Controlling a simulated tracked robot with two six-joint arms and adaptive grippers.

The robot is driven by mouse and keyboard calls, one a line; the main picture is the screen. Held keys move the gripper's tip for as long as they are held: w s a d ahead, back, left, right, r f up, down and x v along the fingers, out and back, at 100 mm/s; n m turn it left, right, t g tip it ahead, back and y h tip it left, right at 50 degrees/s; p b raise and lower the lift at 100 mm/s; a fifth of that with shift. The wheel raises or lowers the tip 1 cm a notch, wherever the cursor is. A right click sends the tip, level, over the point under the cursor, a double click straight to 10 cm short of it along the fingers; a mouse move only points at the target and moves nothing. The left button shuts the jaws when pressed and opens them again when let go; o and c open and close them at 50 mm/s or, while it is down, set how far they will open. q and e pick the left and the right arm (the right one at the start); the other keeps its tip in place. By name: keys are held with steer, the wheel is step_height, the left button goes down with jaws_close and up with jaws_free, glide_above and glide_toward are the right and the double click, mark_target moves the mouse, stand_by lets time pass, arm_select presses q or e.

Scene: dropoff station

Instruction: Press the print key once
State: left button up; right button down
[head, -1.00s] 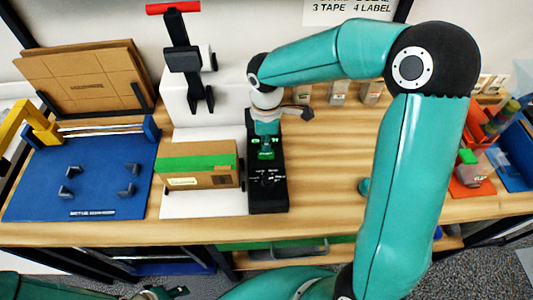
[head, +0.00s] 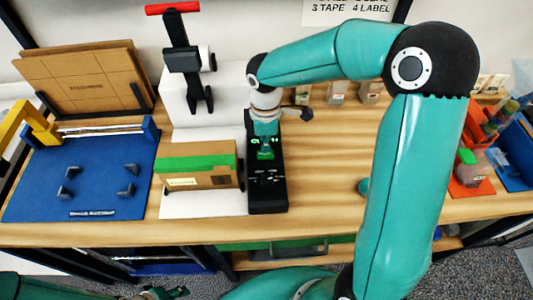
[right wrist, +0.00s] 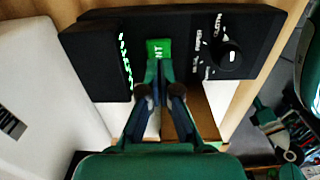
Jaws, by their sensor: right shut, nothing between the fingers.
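In the head view the black panel (head: 268,195) lies right of the boxed parcel. My right gripper (right wrist: 160,85) is shut and empty, with its fingertips at the near edge of the key and partly over it. I cannot tell whether they touch it. In the head view my right gripper (head: 265,150) points down over the panel. My left gripper (head: 165,292) shows only partly at the bottom edge.
A lit green display (right wrist: 125,62) and a black knob (right wrist: 230,53) flank the key. A cardboard box with green tape (head: 197,167) stands left of the panel. A black stand with a red handle (head: 173,9) rises behind. Bare wood table lies right of the panel.

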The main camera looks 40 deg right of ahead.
steer(key=shift+f+b, duration=0.95)
steer(key=shift+f, duration=0.25)
stand_by(0.5)
steer(key=shift+r, duration=0.2)
steer(key=shift+r+p, duration=2.85)
steer(key=shift+r, duration=0.55)
steer(key=shift+f, duration=0.1)
